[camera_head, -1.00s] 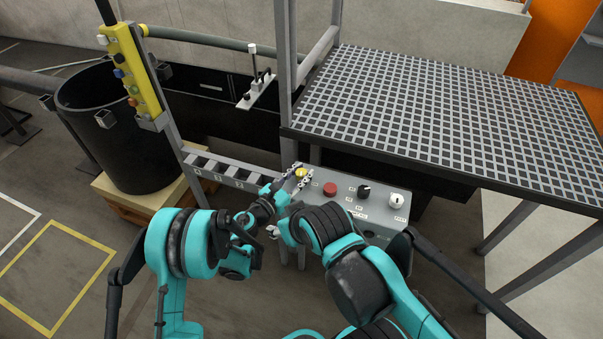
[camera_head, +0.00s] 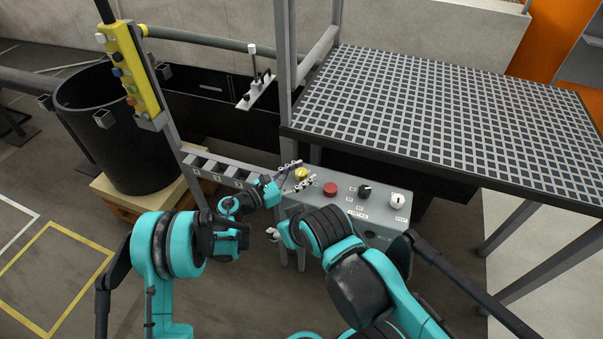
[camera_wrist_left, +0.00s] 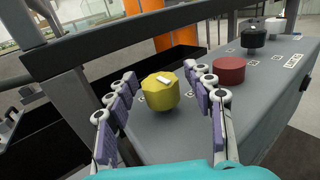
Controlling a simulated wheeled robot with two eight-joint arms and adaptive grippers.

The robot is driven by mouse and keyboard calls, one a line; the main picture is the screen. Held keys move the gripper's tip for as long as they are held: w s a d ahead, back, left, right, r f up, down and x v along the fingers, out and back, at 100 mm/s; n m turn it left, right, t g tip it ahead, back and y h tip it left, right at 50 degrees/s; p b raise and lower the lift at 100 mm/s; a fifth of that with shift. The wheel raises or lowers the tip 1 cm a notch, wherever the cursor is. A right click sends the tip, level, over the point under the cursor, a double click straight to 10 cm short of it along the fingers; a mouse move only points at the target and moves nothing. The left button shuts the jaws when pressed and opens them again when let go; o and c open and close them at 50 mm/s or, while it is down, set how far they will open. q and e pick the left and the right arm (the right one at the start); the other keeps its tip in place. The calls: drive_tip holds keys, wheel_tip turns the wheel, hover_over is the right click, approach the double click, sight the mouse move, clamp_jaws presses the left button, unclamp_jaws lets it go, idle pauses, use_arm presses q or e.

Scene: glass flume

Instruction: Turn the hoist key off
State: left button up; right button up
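The grey control box (camera_head: 377,236) stands below the grating. A yellow knob (camera_head: 301,174) with a small white mark is on its left end; it shows large in the left wrist view (camera_wrist_left: 161,92). I cannot tell from the labels which control is the hoist key. My left gripper (camera_head: 297,175) is open, its fingers (camera_wrist_left: 160,74) on either side of the yellow knob, with gaps visible between knob and fingers. My right gripper (camera_head: 272,234) is low in front of the box, mostly hidden by its own arm, so its opening is unclear.
Right of the yellow knob are a red button (camera_head: 330,189), a black knob (camera_head: 364,191) and a white switch (camera_head: 397,200). The grating platform (camera_head: 450,110) overhangs behind. A yellow pendant (camera_head: 131,70) on a post stands left, by a black tank (camera_head: 110,130).

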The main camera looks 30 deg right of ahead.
use_arm(q)
drive_tip(key=shift+a, duration=0.15)
drive_tip(key=s+a, duration=0.1)
drive_tip(key=a, duration=1)
drive_tip(key=shift+s+a, duration=0.15)
drive_tip(key=shift+a, duration=0.2)
